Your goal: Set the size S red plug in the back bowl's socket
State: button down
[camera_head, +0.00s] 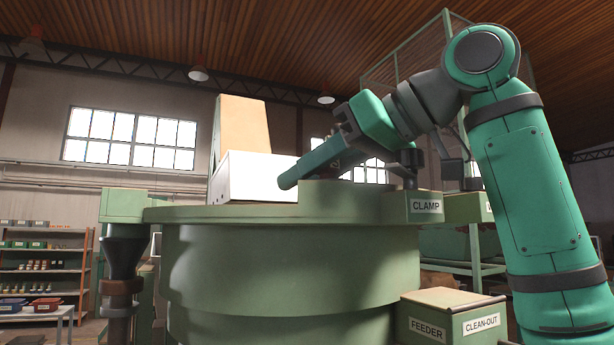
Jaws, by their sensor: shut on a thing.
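A large green round bowl (275,255) fills the middle of the view. I see its wall and rim from below, so its inside and any socket are hidden. I cannot tell if it is the back bowl. My gripper (305,170) reaches over the rim from the right, with its long green finger slanting down to the left. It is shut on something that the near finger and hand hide. A small reddish spot shows beside the finger, too small to identify. No red plug shows clearly.
A white box (252,176) with a tan upright part (240,125) stands behind the rim. A CLAMP block (424,206) sits at the rim's right. A FEEDER / CLEAN-OUT box (450,315) stands front right. A dark column (122,265) stands left, with shelves (45,265) beyond.

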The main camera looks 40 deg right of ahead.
jog(key=shift+s+a, duration=0.1)
jog(key=shift+a, duration=0.05)
jog(key=shift+s, duration=0.1)
jog(key=shift+s+d, duration=0.2)
jog(key=shift+s, duration=0.05)
jog(key=shift+w, duration=0.1)
jog(key=shift+w, duration=0.2)
dwell(0.5)
jog(key=shift+w+a+f, duration=0.1)
jog(key=shift+f, duration=0.1)
